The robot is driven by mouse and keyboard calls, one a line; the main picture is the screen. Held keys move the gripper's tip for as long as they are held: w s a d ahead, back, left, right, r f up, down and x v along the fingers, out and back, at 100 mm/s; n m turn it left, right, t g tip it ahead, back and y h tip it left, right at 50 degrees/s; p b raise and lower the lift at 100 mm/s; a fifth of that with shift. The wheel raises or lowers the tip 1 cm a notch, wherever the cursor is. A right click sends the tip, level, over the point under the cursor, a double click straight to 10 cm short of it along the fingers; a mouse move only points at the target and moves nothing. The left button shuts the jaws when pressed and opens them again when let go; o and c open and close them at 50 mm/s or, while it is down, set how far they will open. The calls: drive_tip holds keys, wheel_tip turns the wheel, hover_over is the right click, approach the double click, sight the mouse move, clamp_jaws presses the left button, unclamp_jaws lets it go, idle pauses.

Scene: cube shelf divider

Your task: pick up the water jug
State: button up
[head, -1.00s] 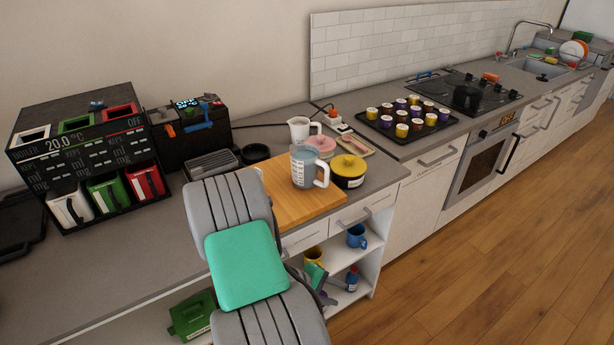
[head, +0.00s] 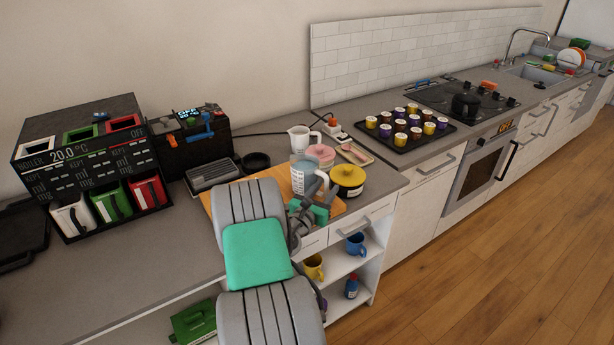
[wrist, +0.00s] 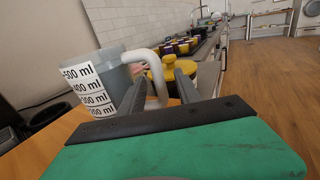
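The water jug (head: 300,176) is a translucent grey measuring jug with a white handle. It stands upright on the wooden board (head: 207,203). In the wrist view the jug (wrist: 90,88) is at the left, with its ml scale facing me and its handle (wrist: 157,88) reaching right. My gripper (head: 326,196) is low at the jug's handle side. Whether the fingers touch the handle is unclear.
A yellow pot (head: 348,182) with a black rim stands close on the jug's right. A pink pot (head: 321,155) and a white pitcher (head: 300,138) stand behind it. A capsule tray (head: 437,141) is farther right.

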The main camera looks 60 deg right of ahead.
drive_tip(key=shift+d+f, duration=0.1)
drive_tip(key=shift+d, duration=0.35)
drive_tip(key=shift+c, duration=0.6)
clamp_jaws()
idle(0.4)
